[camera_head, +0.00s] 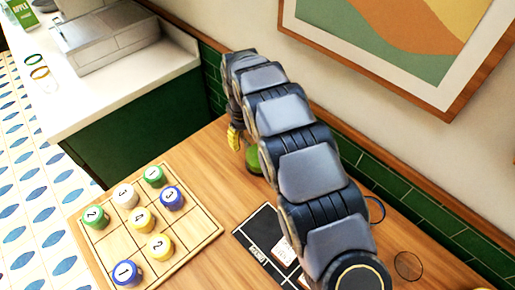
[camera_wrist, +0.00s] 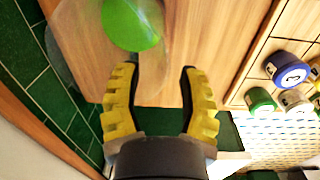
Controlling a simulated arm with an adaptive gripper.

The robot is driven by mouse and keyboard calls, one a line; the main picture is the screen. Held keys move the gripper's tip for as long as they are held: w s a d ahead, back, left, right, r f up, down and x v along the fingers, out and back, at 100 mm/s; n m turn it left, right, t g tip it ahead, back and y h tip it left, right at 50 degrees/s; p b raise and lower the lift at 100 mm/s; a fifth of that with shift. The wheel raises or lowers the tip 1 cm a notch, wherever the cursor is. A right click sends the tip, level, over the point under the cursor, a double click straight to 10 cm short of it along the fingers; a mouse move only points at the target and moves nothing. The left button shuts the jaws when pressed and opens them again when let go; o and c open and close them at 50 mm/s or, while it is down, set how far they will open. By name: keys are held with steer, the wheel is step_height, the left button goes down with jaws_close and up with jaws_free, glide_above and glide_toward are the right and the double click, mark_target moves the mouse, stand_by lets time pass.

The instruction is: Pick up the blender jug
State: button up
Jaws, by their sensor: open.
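The blender jug (camera_wrist: 133,24) looks clear, with green contents or a green part in it. In the wrist view it is at the top, just beyond the left finger and partly cut off by the frame edge. In the head view only a green patch of it (camera_head: 253,160) shows on the wooden table, partly hidden by my arm. My gripper (camera_wrist: 157,84) is open, with yellow ridged fingers and nothing between them. In the head view my gripper (camera_head: 235,140) is close to the jug, on its left; I cannot tell whether they touch.
A wooden grid board (camera_head: 198,230) with several numbered coloured pieces lies left on the table. A black mat (camera_head: 262,228) with cards lies in front. A green tiled wall (camera_head: 378,178) runs along the back. A white counter (camera_head: 165,75) stands at the far left.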

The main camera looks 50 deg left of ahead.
mark_target(246, 154)
step_height(246, 154, down, 5)
steer(key=shift+d+f, duration=0.15)
steer(key=shift+c, duration=0.3)
jaws_close()
